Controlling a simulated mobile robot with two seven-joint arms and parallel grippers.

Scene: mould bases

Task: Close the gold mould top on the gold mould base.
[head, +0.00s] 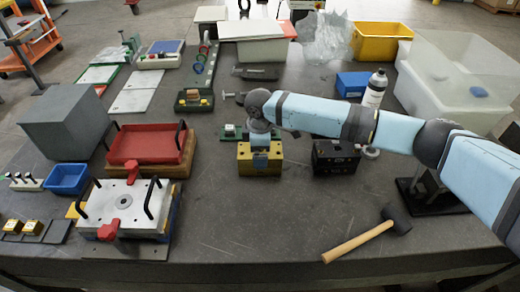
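A gold mould block (245,166) stands on the table at the centre of the head view. I cannot tell whether it is the base alone or the base with the gold top on it. My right gripper (260,150) points down over its middle, at or just above its upper face. The fingers are small and partly lost against the block, so I cannot see whether they grip anything. My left gripper is not in view.
A black mould block (336,158) stands close on the right, under my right arm. A mallet (360,240) lies at front right. A bottle (375,90) stands behind the arm. A white-topped mould (125,205) and red tray (145,145) are left. The front middle is clear.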

